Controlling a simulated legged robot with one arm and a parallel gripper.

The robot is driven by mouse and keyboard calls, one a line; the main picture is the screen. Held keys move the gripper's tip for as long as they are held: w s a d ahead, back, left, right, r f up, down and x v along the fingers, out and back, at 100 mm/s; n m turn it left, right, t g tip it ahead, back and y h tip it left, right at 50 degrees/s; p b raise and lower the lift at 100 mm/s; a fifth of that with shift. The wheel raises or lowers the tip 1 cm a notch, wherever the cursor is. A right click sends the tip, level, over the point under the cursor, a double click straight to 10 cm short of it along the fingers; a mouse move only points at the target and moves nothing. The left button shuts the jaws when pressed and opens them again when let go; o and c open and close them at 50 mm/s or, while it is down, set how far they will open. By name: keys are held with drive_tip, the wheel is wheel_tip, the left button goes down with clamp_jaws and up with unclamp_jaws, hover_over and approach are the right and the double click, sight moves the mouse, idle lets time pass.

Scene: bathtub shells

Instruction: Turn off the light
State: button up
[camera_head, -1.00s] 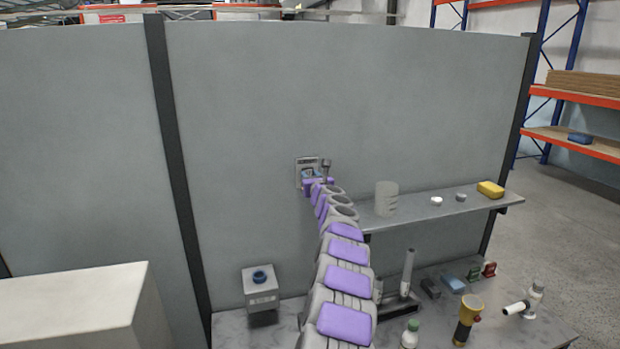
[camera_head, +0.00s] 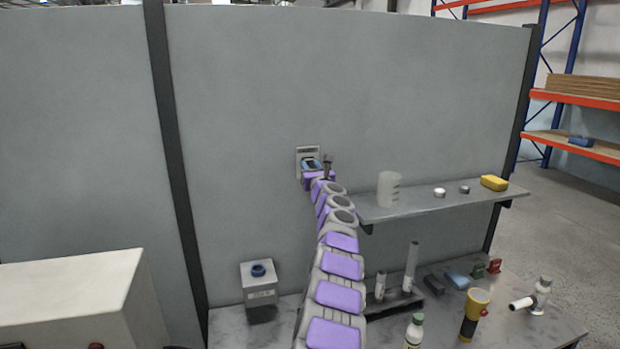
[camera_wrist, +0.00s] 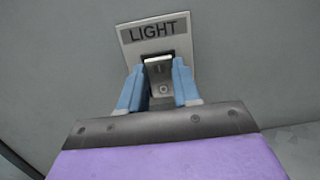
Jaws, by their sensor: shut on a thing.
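The light switch plate (camera_wrist: 154,32), labelled LIGHT, is on the grey wall. Its rocker (camera_wrist: 161,84), with a line mark above and a circle mark below, shows between my fingers. My gripper (camera_wrist: 161,80) has its two blue fingers on either side of the rocker, closed on it. In the head view my gripper (camera_head: 312,164) is at the front of the plate (camera_head: 307,151), and the arm hides the lower part of it.
A shelf (camera_head: 430,201) to the right holds a pale cylinder (camera_head: 388,189), two small round items and a yellow block (camera_head: 494,183). A table below holds a box with a blue button (camera_head: 259,284), a flashlight (camera_head: 473,315) and bottles. A white block (camera_head: 70,295) stands at lower left.

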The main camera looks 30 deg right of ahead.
drive_tip(key=shift+f+t+b, duration=0.4)
drive_tip(key=shift+t+b, duration=0.3)
drive_tip(key=shift+b, duration=1.25)
drive_tip(key=shift+d, duration=0.1)
drive_tip(key=o, duration=1.1)
drive_tip(key=shift+s+r, duration=0.1)
drive_tip(key=shift+c, duration=0.2)
